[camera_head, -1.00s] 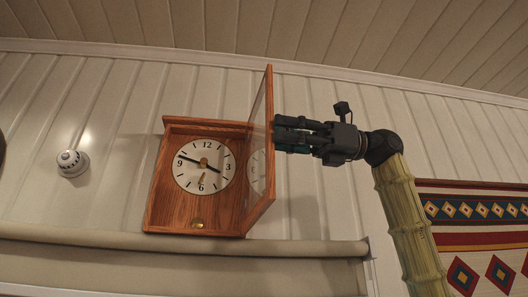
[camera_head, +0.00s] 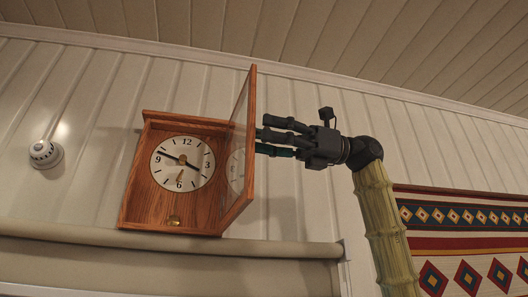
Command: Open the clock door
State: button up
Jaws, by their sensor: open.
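A wooden wall clock (camera_head: 155,205) hangs left of centre, with a white dial (camera_head: 182,163) and a small brass piece low in its case. Its framed glass door (camera_head: 238,150) is hinged at the case's right side and stands swung well out, so the dial is uncovered. My gripper (camera_head: 262,136) is to the right of the door, pointing left, with its fingers spread and nothing between them. The fingertips are close to the door's right face; I cannot tell if they touch it.
A white round detector (camera_head: 45,153) is on the panelled wall at the left. A beige roller (camera_head: 150,240) runs along below the clock. A patterned textile (camera_head: 465,235) hangs at the lower right. The wall above the clock is clear.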

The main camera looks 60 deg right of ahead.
jog(key=v, duration=1.1)
jog(key=shift+d, duration=0.1)
